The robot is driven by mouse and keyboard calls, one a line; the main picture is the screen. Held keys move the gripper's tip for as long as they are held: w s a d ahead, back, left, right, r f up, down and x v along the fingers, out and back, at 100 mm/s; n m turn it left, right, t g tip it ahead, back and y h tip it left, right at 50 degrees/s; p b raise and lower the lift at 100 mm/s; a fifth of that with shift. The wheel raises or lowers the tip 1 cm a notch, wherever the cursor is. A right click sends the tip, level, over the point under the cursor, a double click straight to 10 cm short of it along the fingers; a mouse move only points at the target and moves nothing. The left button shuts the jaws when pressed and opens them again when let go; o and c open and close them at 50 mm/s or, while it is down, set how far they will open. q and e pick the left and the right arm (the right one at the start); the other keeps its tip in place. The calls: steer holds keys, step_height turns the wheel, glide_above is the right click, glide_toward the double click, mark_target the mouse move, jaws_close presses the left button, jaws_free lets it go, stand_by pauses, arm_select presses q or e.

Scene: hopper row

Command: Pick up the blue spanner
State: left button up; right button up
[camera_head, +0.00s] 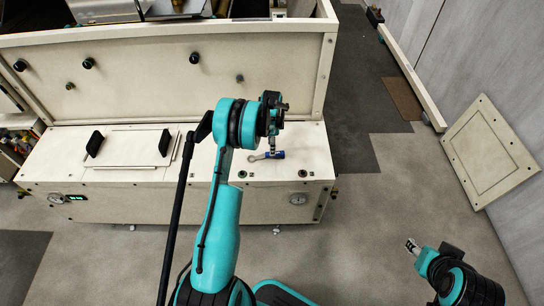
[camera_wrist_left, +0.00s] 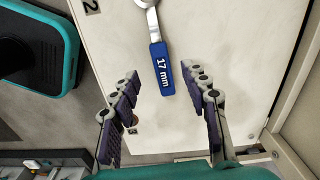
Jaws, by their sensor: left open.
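The blue spanner (camera_head: 277,155) lies on the cream top of the low cabinet (camera_head: 230,168), with its silver ring end to the left in the head view. In the left wrist view the blue handle (camera_wrist_left: 162,70) is marked "17 mm", and its silver end runs up past the top edge. My left gripper (camera_head: 274,145) is above the spanner. In the wrist view its fingers (camera_wrist_left: 161,76) are open, with the handle's end between the fingertips; I cannot tell whether they touch. My right gripper (camera_head: 411,245) hangs over the floor, away from the spanner; its finger gap is unclear.
A cream upright panel (camera_head: 150,75) with dark knobs stands behind the cabinet top. A black-handled plate (camera_head: 130,150) lies left of my arm. A framed panel (camera_head: 490,152) leans on the right wall. The grey floor (camera_head: 370,210) between is clear.

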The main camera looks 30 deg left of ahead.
arm_select(q)
steer(key=f+b, duration=0.1)
steer(key=f, duration=0.1)
steer(key=f+b, duration=0.1)
steer(key=f, duration=0.1)
steer(key=shift+w+f, duration=0.2)
steer(key=shift+f, duration=0.1)
jaws_close()
steer(key=shift+r, duration=0.1)
step_height(320, 180, up, 4)
steer(key=shift+r+p, duration=0.2)
steer(key=shift+p, duration=0.9)
steer(key=w+d+r+p, duration=0.1)
steer(key=d+r+p, duration=0.2)
steer(key=d+r, duration=0.3)
steer(key=d, duration=0.5)
steer(key=shift+w+d+r, duration=0.25)
steer(key=shift+d+r, duration=0.05)
